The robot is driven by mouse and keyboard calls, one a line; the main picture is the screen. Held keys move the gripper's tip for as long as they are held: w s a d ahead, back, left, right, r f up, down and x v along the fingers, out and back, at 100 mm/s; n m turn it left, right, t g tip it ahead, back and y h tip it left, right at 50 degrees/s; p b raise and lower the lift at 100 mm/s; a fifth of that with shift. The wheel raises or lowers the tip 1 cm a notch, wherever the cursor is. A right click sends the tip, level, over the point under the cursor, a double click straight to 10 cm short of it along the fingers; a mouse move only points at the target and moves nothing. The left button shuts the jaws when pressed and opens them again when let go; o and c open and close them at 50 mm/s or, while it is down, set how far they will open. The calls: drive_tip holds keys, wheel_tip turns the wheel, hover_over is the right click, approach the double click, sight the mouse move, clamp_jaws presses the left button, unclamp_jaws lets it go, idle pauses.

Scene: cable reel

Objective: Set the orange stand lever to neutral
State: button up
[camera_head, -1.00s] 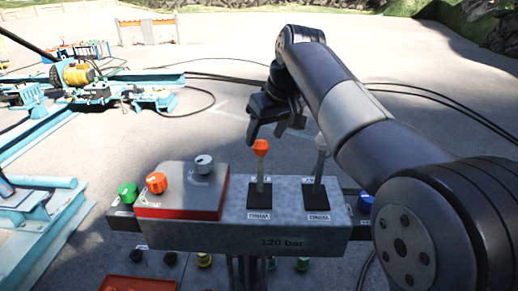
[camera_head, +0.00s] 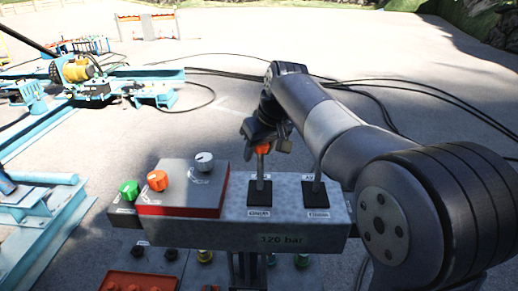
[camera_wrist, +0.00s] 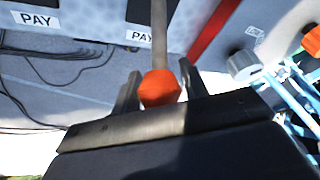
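The orange-knobbed lever (camera_head: 261,166) stands near upright from its black base on the grey control box (camera_head: 290,222). The orange knob also shows in the wrist view (camera_wrist: 160,88), between the two fingers. My gripper (camera_head: 265,137) is at the top of this lever, with one finger on each side of the knob. The fingers look spread, with a gap beside the knob in the head view. Whether either finger touches the knob is hard to tell. The lever's exact setting cannot be read.
A second lever (camera_head: 316,172) stands close on the right, its top partly hidden by my arm. On the left, a red-edged box (camera_head: 180,208) carries an orange knob (camera_head: 157,180) and a grey knob (camera_head: 204,161). A green knob (camera_head: 129,188) sits further left.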

sight(258, 175)
clamp_jaws()
drive_tip(key=shift+s+t+b, duration=0.35)
drive_tip(key=shift+t+b, duration=0.05)
drive_tip(key=shift+b, duration=0.8)
drive_tip(key=s+t+b, duration=0.1)
drive_tip(key=b, duration=0.2)
drive_tip(key=s+t+b, duration=0.1)
drive_tip(key=t+b, duration=0.1)
drive_tip(key=b, duration=0.1)
drive_tip(key=shift+s+a+r, duration=0.1)
drive_tip(key=shift+s+r, duration=0.15)
drive_tip(key=shift+r, duration=0.1)
drive_tip(key=shift+s+r+n+t+b, duration=0.3)
drive_tip(key=shift+s+t+b, duration=0.1)
drive_tip(key=shift+b, duration=0.45)
drive_tip(key=shift+o, duration=2.1)
unclamp_jaws()
drive_tip(key=v, duration=1.1)
